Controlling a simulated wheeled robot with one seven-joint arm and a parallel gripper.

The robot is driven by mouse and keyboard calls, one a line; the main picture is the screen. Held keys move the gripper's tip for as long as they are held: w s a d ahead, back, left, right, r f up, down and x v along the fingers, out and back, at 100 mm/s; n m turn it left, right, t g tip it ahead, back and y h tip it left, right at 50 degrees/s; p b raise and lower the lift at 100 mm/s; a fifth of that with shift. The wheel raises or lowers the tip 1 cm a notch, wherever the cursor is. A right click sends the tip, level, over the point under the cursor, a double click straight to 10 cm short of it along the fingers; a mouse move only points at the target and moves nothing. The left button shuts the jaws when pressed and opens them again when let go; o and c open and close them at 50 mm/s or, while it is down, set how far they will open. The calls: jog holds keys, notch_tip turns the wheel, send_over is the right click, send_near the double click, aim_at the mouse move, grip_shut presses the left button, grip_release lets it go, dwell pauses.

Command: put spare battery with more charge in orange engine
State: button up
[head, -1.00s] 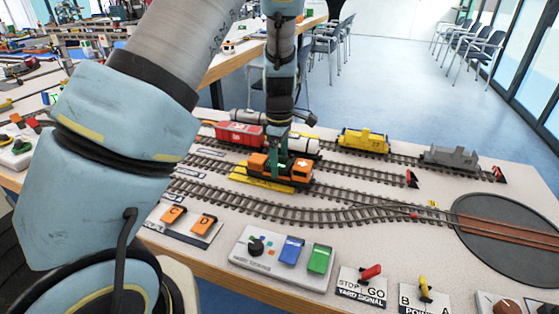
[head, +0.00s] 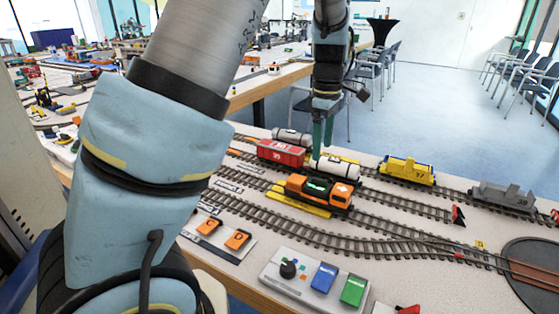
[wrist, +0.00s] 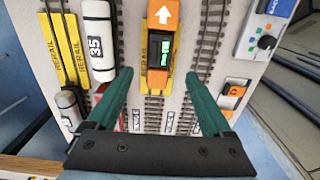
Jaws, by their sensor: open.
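My gripper (head: 322,132) is open and empty above and behind the engine. In the wrist view its green fingers (wrist: 158,75) are spread either side of the engine, apart from it. No separate spare battery shows clearly.
A red wagon (head: 281,152), a white tank wagon (head: 338,168), a yellow caboose (head: 407,170) and a grey wagon (head: 503,195) stand on the tracks behind. Orange switches (head: 238,239) and a control box (head: 290,288) line the front edge. A turntable (head: 540,258) lies at right.

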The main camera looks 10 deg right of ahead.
jog(key=s+a+m, duration=0.2)
jog(key=a+m, duration=0.1)
jog(key=a, duration=0.6)
jog(key=s+a+f+m+t, duration=0.1)
jog(key=s+a+m, duration=0.2)
jog(key=a, duration=0.7)
jog(key=s+a+m, duration=0.3)
jog(key=a+m, duration=0.2)
jog(key=a, duration=0.5)
jog(key=shift+s+a+f+t, duration=0.2)
jog(key=shift+f+t, duration=0.1)
jog(key=shift+f, duration=0.1)
